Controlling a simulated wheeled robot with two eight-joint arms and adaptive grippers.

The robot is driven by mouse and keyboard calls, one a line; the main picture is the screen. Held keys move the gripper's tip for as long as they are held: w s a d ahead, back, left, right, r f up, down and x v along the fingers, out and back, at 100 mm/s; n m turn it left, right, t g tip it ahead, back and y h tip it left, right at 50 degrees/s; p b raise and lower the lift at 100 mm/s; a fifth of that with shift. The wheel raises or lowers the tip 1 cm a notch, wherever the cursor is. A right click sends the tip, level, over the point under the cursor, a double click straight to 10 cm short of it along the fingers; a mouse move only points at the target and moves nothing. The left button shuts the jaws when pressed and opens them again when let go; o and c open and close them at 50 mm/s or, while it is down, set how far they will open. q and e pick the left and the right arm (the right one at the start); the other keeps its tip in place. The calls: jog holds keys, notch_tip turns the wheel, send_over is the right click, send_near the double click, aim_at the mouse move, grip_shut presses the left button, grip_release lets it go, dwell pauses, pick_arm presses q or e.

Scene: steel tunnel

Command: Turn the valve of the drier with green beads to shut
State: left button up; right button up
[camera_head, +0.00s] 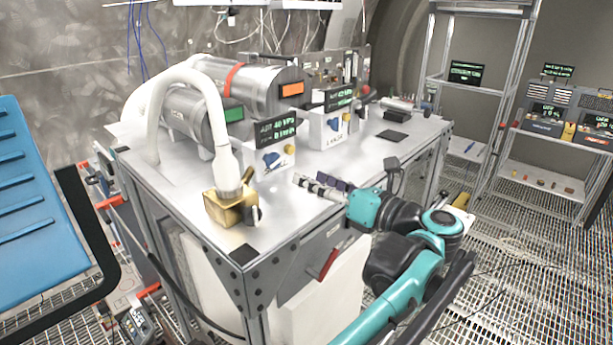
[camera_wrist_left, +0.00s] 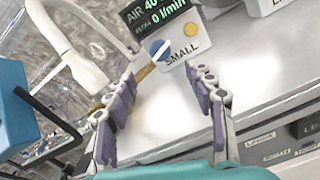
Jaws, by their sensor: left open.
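Two grey metal cylinders lie on the bench in the head view. The front cylinder (camera_head: 190,118) has a green window (camera_head: 233,113); the rear cylinder (camera_head: 262,88) has an orange window (camera_head: 291,89). A white valve box (camera_head: 262,172) stands before the green-window cylinder, with a blue-and-white knob (camera_head: 271,159). In the left wrist view this knob (camera_wrist_left: 158,49) sits on the box marked SMALL, between and beyond the fingertips. My left gripper (camera_head: 318,188) is open and empty, apart from the knob. It also shows in the wrist view (camera_wrist_left: 163,82). My right gripper is out of view.
A second white valve box (camera_head: 326,133) stands farther back. A white hose (camera_head: 215,110) bends down to a brass fitting (camera_head: 226,208) at the bench's near corner. The bench top (camera_head: 300,215) is mostly bare in front of the boxes. A red handle (camera_head: 328,264) sticks out from the bench front.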

aim_at(276, 161)
pick_arm(q)
jog(key=n, duration=0.1)
jog(key=w+a+n, duration=0.1)
jog(key=n, duration=0.1)
jog(key=shift+w+a, duration=0.1)
jog(key=shift+a, duration=0.05)
jog(key=shift+w+a+n, duration=0.2)
jog(key=shift+n, duration=0.5)
jog(key=shift+w+a+r, duration=0.1)
jog(key=shift+w+a, duration=0.15)
jog(key=p+x, duration=0.1)
jog(key=x, duration=0.6)
jog(key=shift+c, duration=0.4)
jog(key=c, duration=1.1)
